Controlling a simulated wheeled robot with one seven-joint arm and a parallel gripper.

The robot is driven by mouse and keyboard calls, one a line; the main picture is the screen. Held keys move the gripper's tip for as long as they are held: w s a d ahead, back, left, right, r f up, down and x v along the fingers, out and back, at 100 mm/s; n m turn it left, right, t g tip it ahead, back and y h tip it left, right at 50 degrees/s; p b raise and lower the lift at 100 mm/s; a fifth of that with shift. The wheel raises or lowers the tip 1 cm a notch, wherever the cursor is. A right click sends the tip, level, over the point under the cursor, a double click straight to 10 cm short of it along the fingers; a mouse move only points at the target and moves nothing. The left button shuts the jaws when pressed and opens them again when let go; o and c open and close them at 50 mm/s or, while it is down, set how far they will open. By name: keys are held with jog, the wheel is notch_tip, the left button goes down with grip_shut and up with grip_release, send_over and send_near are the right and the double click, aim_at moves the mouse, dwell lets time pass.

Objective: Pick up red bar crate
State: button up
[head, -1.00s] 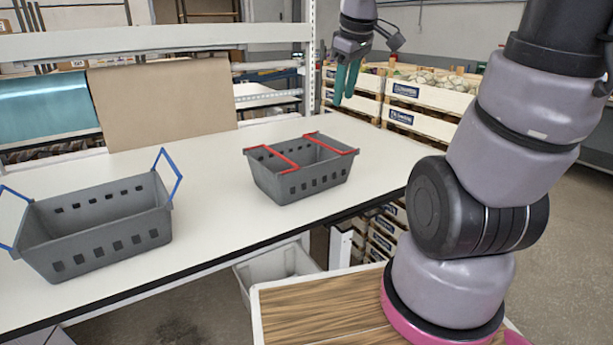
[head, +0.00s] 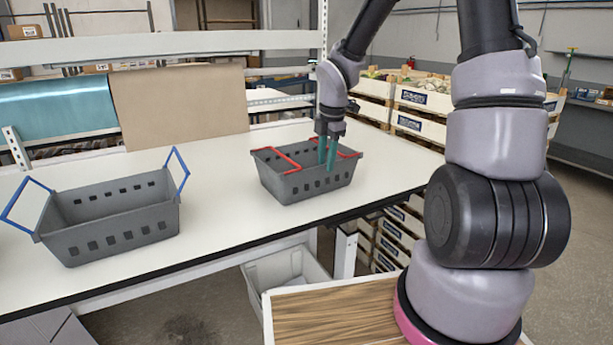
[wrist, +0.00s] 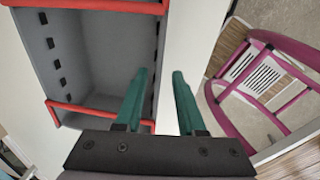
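The red bar crate (head: 306,185) is a grey basket with slotted walls and two red bars lying across its top. It stands upright on the white table. My gripper (head: 327,166) points down at the crate's near right side, its green fingers overlapping the crate in the head view. In the wrist view the crate (wrist: 100,60) fills the left, and the gripper's two fingers (wrist: 163,78) are apart. The crate's right wall lies by the left finger; the right finger is over the outside. I cannot tell whether either finger touches the wall.
A grey crate with raised blue handles (head: 110,222) stands on the table (head: 225,205) to the left, with clear table between the crates. A brown board (head: 180,105) and a white rail are behind. A light bin (head: 285,272) is below the table edge.

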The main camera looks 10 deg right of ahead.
aim_at(323, 177)
jog(key=f, duration=0.2)
jog(key=w+f, duration=0.1)
jog(key=f, duration=0.2)
jog(key=shift+w+a+f, duration=0.1)
jog(key=shift+a+f, duration=0.1)
jog(key=shift+f, duration=0.15)
grip_shut()
jog(key=shift+r, duration=0.1)
dwell(1.1)
